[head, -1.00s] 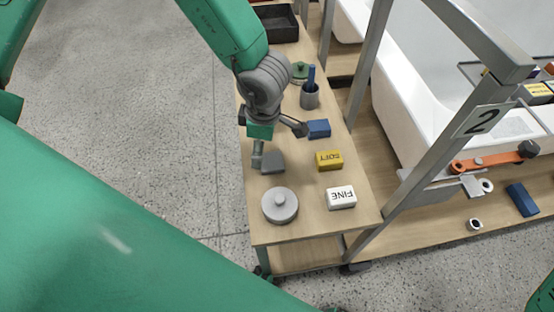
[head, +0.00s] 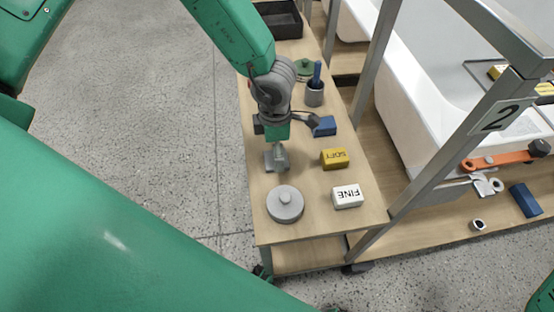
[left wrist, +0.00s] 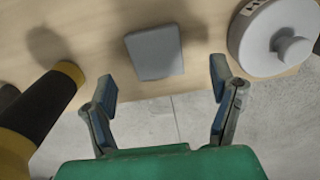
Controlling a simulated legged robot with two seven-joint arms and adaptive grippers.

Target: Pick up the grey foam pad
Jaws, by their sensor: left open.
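The grey foam pad (head: 268,160) lies on the wooden bench near its left edge, partly hidden by my left gripper in the head view. In the left wrist view the whole pad (left wrist: 155,52) shows as a small grey block with rounded corners. My left gripper (head: 278,160) is above the pad in the head view. In the left wrist view its two fingers (left wrist: 163,85) are spread wide and empty, and the pad appears beyond the fingertips, between their lines. I see no contact with the pad. My right gripper is not in view.
A round grey lidded item (head: 285,204) stands close to the pad. A yellow SOFT block (head: 334,158), a white FINE block (head: 347,196) and a blue block (head: 325,126) lie to the right. A metal frame post (head: 430,150) rises along the bench's right side.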

